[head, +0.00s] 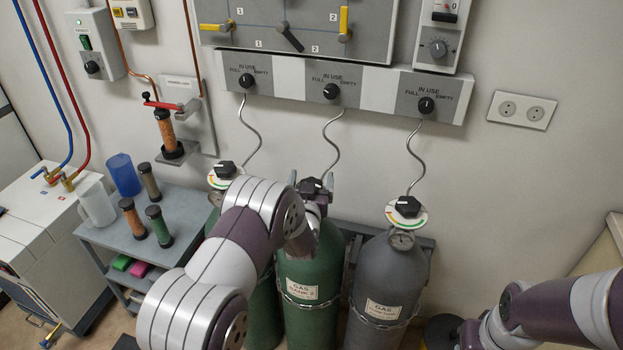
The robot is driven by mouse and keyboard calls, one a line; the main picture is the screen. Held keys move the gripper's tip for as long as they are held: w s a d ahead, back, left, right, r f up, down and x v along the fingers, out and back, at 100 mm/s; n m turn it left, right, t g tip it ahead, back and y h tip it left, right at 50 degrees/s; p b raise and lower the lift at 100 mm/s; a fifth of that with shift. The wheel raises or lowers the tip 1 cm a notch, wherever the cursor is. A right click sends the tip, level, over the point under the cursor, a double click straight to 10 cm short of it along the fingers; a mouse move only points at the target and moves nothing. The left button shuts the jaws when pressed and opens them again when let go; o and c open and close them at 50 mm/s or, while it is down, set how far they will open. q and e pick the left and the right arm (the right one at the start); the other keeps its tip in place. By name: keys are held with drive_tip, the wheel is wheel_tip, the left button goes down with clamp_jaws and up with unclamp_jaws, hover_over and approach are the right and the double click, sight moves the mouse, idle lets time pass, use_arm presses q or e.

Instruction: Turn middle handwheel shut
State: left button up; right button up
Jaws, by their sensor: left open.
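The middle handwheel (311,185) is a black knob on top of the middle green gas cylinder (322,262). My left gripper (312,181) is over this cylinder's top, open, with one finger on each side of the handwheel. Whether the fingers touch it cannot be told. My left arm and wrist hide the cylinder's neck and most of its dial. My right arm comes in at the lower right, and its gripper does not show.
The right handwheel (407,206) tops a grey cylinder (388,290); the left handwheel (225,170) tops another green cylinder, partly behind my left arm. Thin hoses run up to a wall panel (375,90). A grey cart (190,206) with sample tubes stands left.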

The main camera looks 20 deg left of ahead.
use_arm(q)
drive_tip(key=shift+w, duration=0.15)
drive_tip(key=c, duration=1)
drive_tip(key=shift+o, duration=0.2)
